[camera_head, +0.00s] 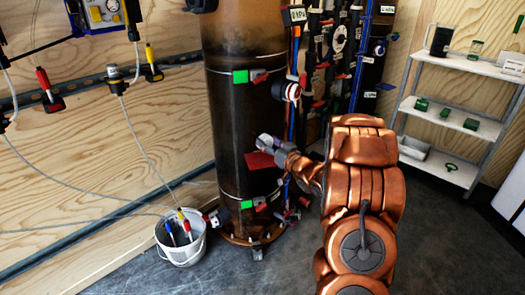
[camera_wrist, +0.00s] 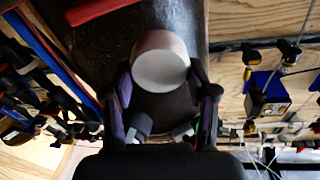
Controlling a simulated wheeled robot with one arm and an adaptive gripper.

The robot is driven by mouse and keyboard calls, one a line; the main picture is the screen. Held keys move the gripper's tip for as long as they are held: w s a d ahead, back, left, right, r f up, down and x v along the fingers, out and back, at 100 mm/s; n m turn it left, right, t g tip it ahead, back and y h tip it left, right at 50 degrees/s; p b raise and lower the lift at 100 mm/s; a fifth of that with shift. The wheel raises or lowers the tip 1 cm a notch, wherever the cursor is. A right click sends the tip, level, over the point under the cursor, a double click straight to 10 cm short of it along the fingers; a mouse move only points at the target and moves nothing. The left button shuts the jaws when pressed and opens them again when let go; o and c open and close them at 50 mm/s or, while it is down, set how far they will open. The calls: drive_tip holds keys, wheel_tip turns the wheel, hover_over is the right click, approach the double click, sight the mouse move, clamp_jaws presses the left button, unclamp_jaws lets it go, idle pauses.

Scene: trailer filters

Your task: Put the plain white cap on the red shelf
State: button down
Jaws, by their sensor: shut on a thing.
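The plain white cap (camera_wrist: 161,62) is a short, pale grey-white cylinder between the two fingers of my gripper (camera_wrist: 163,88) in the wrist view. My gripper is shut on it. In the head view the cap (camera_head: 266,141) shows small and grey at the tip of my gripper (camera_head: 281,150), close in front of the tall dark cylinder. The red shelf (camera_head: 260,160) is a small red plate on the cylinder's front, just below the cap in the picture. Part of it also shows at the top left of the wrist view (camera_wrist: 98,9). I cannot tell whether the cap touches it.
The tall dark filter cylinder (camera_head: 226,125) carries valves with red handles and green tags. A white bucket (camera_head: 181,252) holding tools stands at its foot. Pipes and valves crowd the area behind my arm. A white rack (camera_head: 455,62) stands at the right; floor before it is clear.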

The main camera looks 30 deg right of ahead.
drive_tip(key=f, duration=0.1)
drive_tip(key=a+b, duration=0.1)
drive_tip(key=f+b, duration=0.1)
drive_tip(key=shift+w+a+f+y, duration=0.25)
drive_tip(key=shift+w+f+y, duration=0.05)
drive_tip(key=shift+f+y, duration=0.1)
drive_tip(key=shift+a+f+b, duration=0.1)
drive_tip(key=shift+f+b, duration=0.3)
drive_tip(key=shift+b, duration=0.2)
drive_tip(key=shift+r, duration=0.1)
drive_tip(key=shift+c, duration=1.6)
unclamp_jaws()
drive_tip(key=s+d+p, duration=0.1)
drive_tip(key=s+p, duration=0.2)
drive_tip(key=s, duration=0.9)
drive_tip(key=shift+d+f, duration=0.2)
drive_tip(key=shift+f, duration=0.15)
